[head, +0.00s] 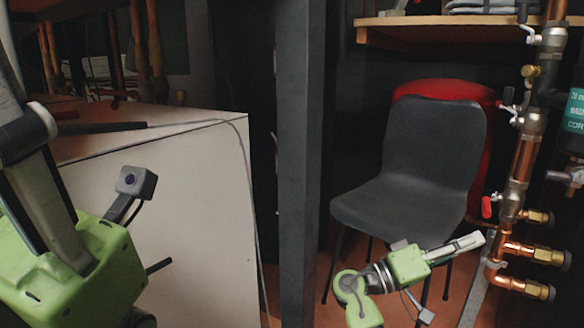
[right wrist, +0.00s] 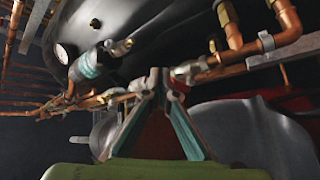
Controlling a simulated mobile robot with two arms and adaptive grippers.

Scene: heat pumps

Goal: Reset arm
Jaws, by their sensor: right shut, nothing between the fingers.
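My right gripper (head: 474,240) shows in the head view at the lower right, in front of the dark chair's seat edge and pointing right toward the copper pipes. Its fingers are shut with nothing between them. In the right wrist view, its fingertips (right wrist: 159,76) meet above the green casing. The green casing of my left arm (head: 65,270) fills the lower left of the head view, with a small camera on it. The left fingertips are not clearly visible, so their opening cannot be told.
A dark chair (head: 415,150) stands before a red object (head: 487,97). Copper pipes with valves (head: 522,165) run down the right side. A grey post (head: 300,130) stands mid-view. A white cabinet (head: 200,200) is at left. A wooden shelf (head: 440,22) hangs upper right.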

